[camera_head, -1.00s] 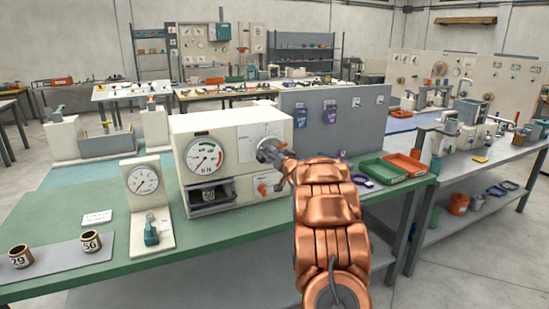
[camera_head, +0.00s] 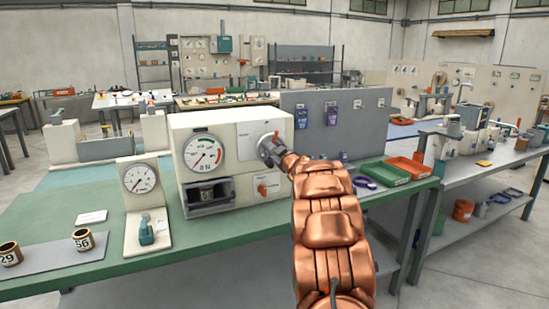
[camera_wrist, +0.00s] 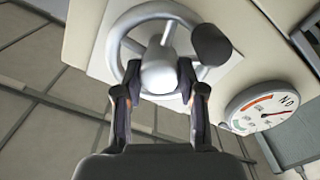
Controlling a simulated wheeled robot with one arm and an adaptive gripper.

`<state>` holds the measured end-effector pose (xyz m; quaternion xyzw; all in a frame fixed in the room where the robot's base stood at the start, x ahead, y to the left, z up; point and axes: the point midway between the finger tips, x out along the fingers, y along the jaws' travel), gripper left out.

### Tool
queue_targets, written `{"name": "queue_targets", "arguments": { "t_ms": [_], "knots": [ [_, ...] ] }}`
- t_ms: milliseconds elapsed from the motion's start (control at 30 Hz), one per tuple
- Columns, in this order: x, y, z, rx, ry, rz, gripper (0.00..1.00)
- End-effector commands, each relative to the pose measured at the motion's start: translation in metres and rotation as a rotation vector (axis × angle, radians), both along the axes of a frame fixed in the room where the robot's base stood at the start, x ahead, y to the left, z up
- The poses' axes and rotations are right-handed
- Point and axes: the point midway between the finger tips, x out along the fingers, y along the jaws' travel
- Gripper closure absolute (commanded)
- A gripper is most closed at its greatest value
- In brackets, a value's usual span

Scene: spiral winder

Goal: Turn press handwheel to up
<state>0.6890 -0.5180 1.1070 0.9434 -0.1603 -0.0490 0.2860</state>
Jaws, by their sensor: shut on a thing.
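The press (camera_head: 182,125) is a cream box on the green bench, with a round dial gauge (camera_head: 203,153) marked in newtons on its front. The handwheel (camera_wrist: 127,27) is a light grey spoked ring with a hub and a dark knob (camera_wrist: 211,44), which sits at the upper right of the ring in the wrist view. My gripper (camera_wrist: 161,98) is shut on the handwheel, its two fingers at the hub and lower rim.
A small orange handle (camera_head: 263,190) sits below the wheel. A smaller gauge stand (camera_head: 139,180) is left of the press. Green (camera_head: 385,173) and orange (camera_head: 408,167) trays lie to the right. Two numbered cups (camera_head: 83,240) stand at front left.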

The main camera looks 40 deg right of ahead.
Motion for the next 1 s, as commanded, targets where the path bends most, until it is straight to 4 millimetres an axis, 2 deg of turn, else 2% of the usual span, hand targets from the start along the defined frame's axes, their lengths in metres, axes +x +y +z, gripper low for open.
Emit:
{"name": "queue_targets", "arguments": {
  "t_ms": [200, 500, 1000],
  "knots": [
    [0.0000, 0.0001, -0.0022, -0.162, 0.054, 0.001, 0.95],
    [0.0007, 0.0012, -0.0010, -0.304, 0.103, 0.002, 0.95],
    [0.0009, 0.0014, 0.0000, -0.351, 0.121, 0.003, 0.95]
  ]
}}
